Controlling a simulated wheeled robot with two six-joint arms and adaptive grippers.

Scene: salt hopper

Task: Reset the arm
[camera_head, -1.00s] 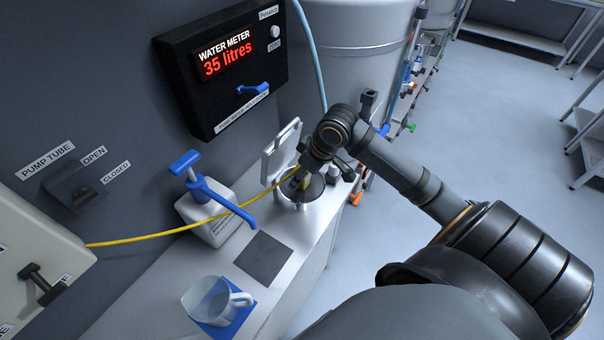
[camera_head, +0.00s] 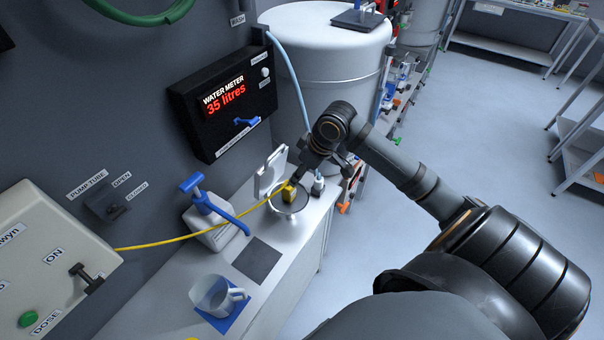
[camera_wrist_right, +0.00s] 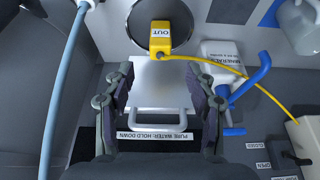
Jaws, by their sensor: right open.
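My right gripper (camera_head: 306,172) is just above the round hopper opening on the bench. In the right wrist view my right gripper (camera_wrist_right: 162,88) is open, with nothing between its fingers. A yellow block marked OUT (camera_wrist_right: 161,40) sits in the round dark opening beyond the fingertips, apart from them. The yellow block (camera_head: 289,194) also shows in the head view, with a yellow cable (camera_head: 180,239) running left from it. The hopper's metal lid (camera_head: 270,172) stands raised. My left gripper is in neither view.
A white pump bottle with blue nozzle (camera_head: 206,224) and a clear jug (camera_head: 216,296) on a blue mat stand on the bench. The water meter (camera_head: 221,105) reads 35 litres. A large white tank (camera_head: 325,45) stands behind.

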